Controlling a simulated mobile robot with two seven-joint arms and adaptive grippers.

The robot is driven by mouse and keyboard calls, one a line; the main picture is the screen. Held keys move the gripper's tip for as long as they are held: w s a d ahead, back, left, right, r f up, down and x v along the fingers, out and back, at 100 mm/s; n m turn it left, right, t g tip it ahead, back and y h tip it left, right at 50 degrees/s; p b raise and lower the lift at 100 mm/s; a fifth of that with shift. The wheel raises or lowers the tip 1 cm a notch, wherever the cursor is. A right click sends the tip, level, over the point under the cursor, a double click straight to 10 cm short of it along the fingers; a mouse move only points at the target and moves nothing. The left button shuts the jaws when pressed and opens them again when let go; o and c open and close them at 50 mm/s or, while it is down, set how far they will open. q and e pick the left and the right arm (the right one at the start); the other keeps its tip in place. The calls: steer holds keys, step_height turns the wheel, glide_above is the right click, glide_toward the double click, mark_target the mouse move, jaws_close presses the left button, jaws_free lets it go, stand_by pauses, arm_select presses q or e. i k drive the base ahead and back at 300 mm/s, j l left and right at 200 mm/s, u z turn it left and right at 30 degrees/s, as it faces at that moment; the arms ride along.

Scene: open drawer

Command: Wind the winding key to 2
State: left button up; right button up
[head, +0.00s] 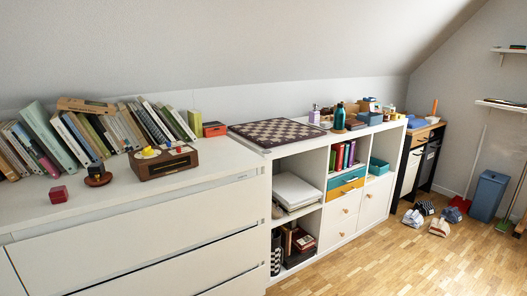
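A brown wooden box (163,163) with a slatted front stands on the white dresser top, left of centre. On its top left is a pale round disc with a small yellow piece (149,151) on it, which looks like the winding key. The marks around it are too small to read, so I cannot tell which number the key points to. Small red and pale parts (178,150) sit on the box's top right. Neither of my grippers is in view.
A red cube (58,194) and a dark round-based object (97,176) stand left of the box. Leaning books (95,135) line the wall behind it. A chessboard (277,132) lies to the right. The dresser top (120,205) in front is clear.

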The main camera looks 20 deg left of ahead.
mark_target(147, 150)
steer(key=i+u, duration=0.15)
steer(key=u, duration=1)
